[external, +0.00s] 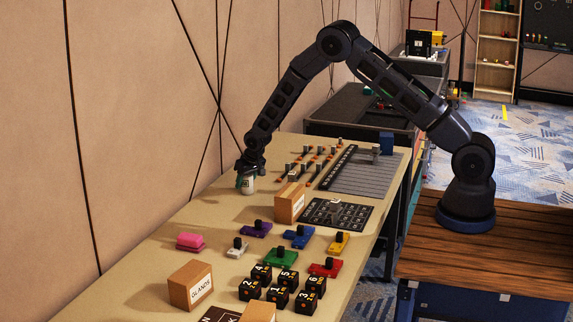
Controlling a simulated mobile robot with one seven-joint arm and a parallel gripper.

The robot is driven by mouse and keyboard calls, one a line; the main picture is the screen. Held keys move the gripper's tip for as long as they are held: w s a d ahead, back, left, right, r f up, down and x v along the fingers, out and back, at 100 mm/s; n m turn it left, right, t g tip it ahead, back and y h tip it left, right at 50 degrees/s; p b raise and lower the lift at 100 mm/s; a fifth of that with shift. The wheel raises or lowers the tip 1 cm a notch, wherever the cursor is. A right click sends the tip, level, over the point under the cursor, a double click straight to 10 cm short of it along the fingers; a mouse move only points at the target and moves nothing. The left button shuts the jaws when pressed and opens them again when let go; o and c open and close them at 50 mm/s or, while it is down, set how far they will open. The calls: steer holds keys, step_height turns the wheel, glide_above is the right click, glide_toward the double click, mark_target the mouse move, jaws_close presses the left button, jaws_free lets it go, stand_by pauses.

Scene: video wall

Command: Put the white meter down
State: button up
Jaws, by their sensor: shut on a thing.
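My gripper (248,177) reaches down at the left side of the long beige table (190,222), close to the wall. It is shut on a small white thing, which appears to be the white meter (248,187). The meter's upper part is hidden by my fingers. Its lower part is at or just above the tabletop; I cannot tell whether it touches. A cardboard box (291,203) stands to its right.
Near the gripper are a pink block (190,241) and a purple piece with a black knob (255,229). A black grid board (337,214), other coloured knobbed pieces, black numbered cubes (283,285) and a GLANDS box (191,286) stand further forward. Bare tabletop lies left of the gripper.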

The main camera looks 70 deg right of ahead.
steer(key=o, duration=1.1)
steer(key=shift+f, duration=0.1)
